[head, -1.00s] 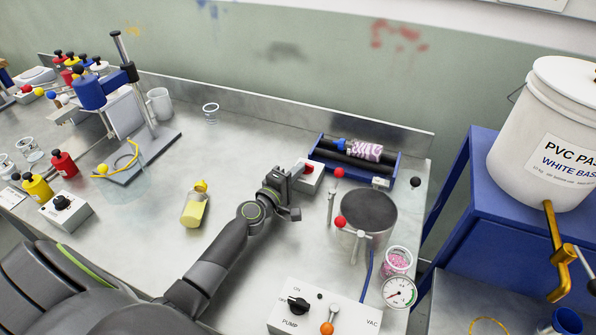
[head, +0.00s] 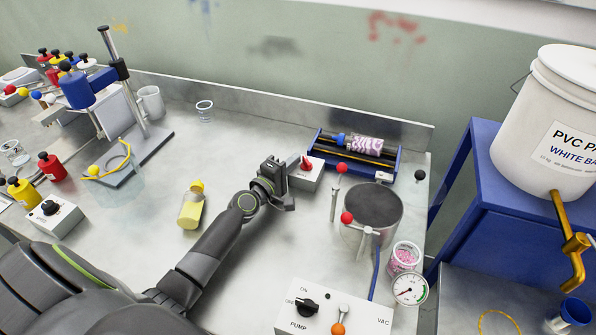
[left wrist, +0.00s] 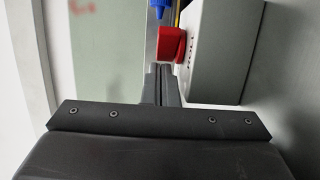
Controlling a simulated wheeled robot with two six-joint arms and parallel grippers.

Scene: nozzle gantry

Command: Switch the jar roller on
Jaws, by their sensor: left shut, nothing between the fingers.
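The jar roller (head: 398,162) is a blue frame with black rollers at the back right of the bench. A jar (head: 366,144) with pink and white contents and a blue cap lies on it. In front is a pale switch box (head: 304,180) with a red switch (head: 306,162). My left gripper (head: 284,178) is shut and empty beside the box's left end. In the left wrist view the closed fingertips (left wrist: 162,84) are just below the red switch (left wrist: 172,46), next to the box (left wrist: 222,55); I cannot tell whether they touch it. My right gripper is not in view.
A vacuum pot (head: 374,208) with red-knobbed posts stands right of the gripper. A pump box (head: 335,317) is at the front.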

